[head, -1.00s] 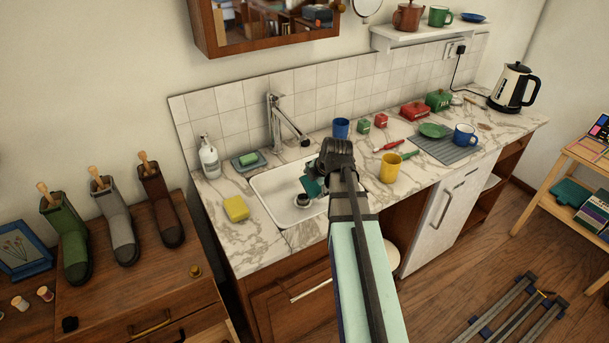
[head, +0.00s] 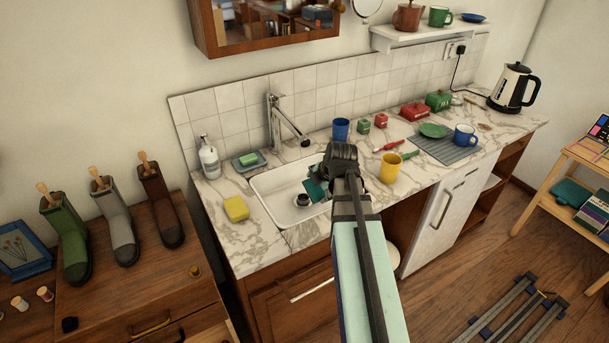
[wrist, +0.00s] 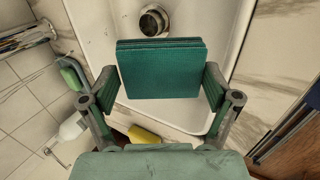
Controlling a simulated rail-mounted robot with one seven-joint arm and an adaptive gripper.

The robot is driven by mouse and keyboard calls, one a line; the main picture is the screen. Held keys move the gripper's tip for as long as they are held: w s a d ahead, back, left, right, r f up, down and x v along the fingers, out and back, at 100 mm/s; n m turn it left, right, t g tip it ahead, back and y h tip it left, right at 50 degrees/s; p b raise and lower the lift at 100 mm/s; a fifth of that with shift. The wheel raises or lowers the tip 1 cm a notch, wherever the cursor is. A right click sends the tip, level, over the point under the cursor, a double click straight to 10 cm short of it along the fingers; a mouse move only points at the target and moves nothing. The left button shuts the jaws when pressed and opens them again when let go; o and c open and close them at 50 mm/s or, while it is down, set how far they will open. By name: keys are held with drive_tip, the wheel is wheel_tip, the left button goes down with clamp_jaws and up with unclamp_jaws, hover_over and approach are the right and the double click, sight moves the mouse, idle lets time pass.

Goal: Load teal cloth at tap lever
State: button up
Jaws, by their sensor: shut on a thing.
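My gripper (head: 326,178) is shut on a folded teal cloth (head: 314,190) over the right part of the white sink (head: 264,190). In the wrist view the cloth (wrist: 160,72) is a layered rectangle between the two fingers, with the drain (wrist: 154,20) just beyond it. The chrome tap (head: 276,125) stands behind the sink, its spout reaching right over the basin and its lever on top. The tap is apart from the cloth, up and left of my gripper. The wrist view shows part of the tap (wrist: 28,38) at the upper left.
A yellow sponge (head: 236,208), a green soap bar in a dish (head: 262,164) and a soap bottle (head: 208,158) stand left of the sink. A blue cup (head: 341,129) and a yellow mug (head: 390,168) stand to its right. A tiled wall (head: 230,110) rises behind.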

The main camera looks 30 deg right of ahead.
idle(0.6)
drive_tip(key=shift+s+d+r+p, duration=0.1)
drive_tip(key=shift+s+r+p, duration=0.5)
drive_tip(key=shift+s+r, duration=0.55)
drive_tip(key=shift+s+r+p, duration=0.6)
drive_tip(key=shift+s+r, duration=0.25)
drive_tip(key=shift+s, duration=0.5)
